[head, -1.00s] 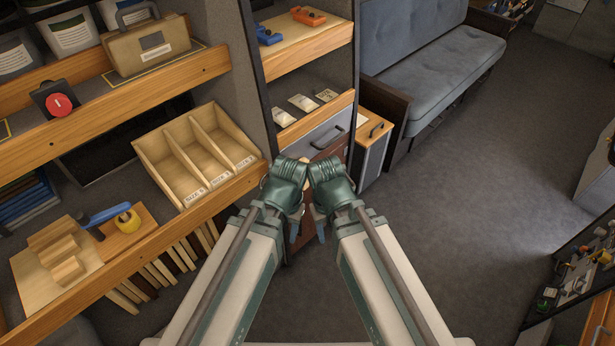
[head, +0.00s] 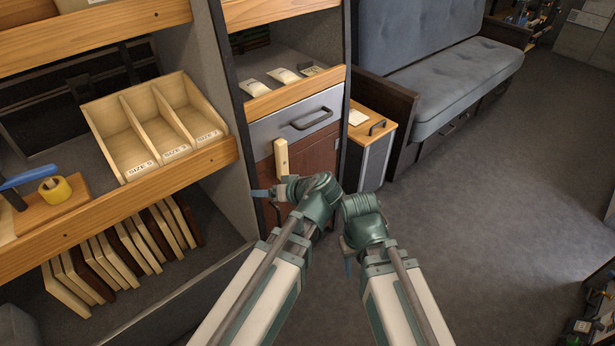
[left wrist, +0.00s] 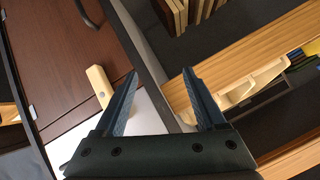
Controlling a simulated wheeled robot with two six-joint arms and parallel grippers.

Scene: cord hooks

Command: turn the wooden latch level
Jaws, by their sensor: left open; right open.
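The wooden latch (head: 281,158) is a pale bar standing nearly upright at the top left of the brown cabinet door (head: 318,158), below the grey drawer. It also shows in the left wrist view (left wrist: 99,85), left of the fingers and apart from them. My left gripper (head: 260,193) is just below and left of the latch in the head view, its blue fingertips pointing left. In the left wrist view the left fingers (left wrist: 163,88) are spread with nothing between them. My right gripper (head: 348,268) hangs lower right, fingers down, open and away from the latch.
A grey drawer (head: 296,125) with a dark handle is above the door. A divided wooden bin (head: 128,140) and slotted boards (head: 120,252) stand left. A small cabinet (head: 365,150) and a sofa (head: 440,65) stand right.

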